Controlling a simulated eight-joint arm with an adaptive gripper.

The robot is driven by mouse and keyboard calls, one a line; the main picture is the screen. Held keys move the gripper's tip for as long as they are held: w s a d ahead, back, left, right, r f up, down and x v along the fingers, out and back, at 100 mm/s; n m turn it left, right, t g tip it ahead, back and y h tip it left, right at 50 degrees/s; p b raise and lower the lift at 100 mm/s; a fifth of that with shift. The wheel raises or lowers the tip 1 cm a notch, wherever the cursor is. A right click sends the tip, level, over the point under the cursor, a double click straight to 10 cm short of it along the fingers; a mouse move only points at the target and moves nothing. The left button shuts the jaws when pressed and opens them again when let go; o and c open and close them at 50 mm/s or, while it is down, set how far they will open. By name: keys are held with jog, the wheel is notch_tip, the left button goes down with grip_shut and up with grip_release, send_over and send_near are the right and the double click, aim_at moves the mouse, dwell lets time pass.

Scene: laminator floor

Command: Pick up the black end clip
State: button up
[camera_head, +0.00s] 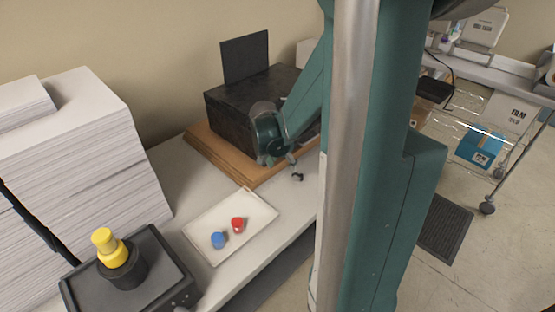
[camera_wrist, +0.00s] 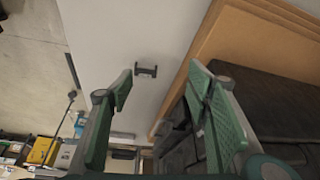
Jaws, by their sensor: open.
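The black end clip (camera_wrist: 146,70) is a small dark H-shaped piece lying on the pale table top in the wrist view. It also shows in the head view as a small dark piece (camera_head: 298,177) just below my gripper (camera_head: 291,160). In the wrist view my gripper (camera_wrist: 160,76) is open, with a green finger on each side and nothing between them. The clip appears beyond the fingertips, between the two fingers and nearer the left one. I see no contact with it.
A wooden board (camera_head: 221,160) carrying a dark box (camera_head: 240,105) stands close by. A white tray (camera_head: 205,242) holds a blue piece (camera_head: 218,240) and a red piece (camera_head: 237,225). A yellow-topped black device (camera_head: 135,275) and paper stacks (camera_head: 75,150) are at left.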

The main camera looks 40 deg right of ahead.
jog(key=m+p, duration=0.2)
send_near(298, 173)
jog(key=w, duration=0.1)
jog(key=shift+w+d+f+g, duration=0.1)
jog(key=shift+d+f+g, duration=0.1)
jog(key=shift+f+g, duration=0.15)
jog(key=shift+f, duration=0.1)
jog(key=shift+x, duration=1.15)
jog(key=shift+d+f, duration=0.1)
jog(key=shift+f, duration=0.05)
jog(key=shift+b+x, duration=0.35)
jog(key=shift+x, duration=2.1)
jog(key=c, duration=0.8)
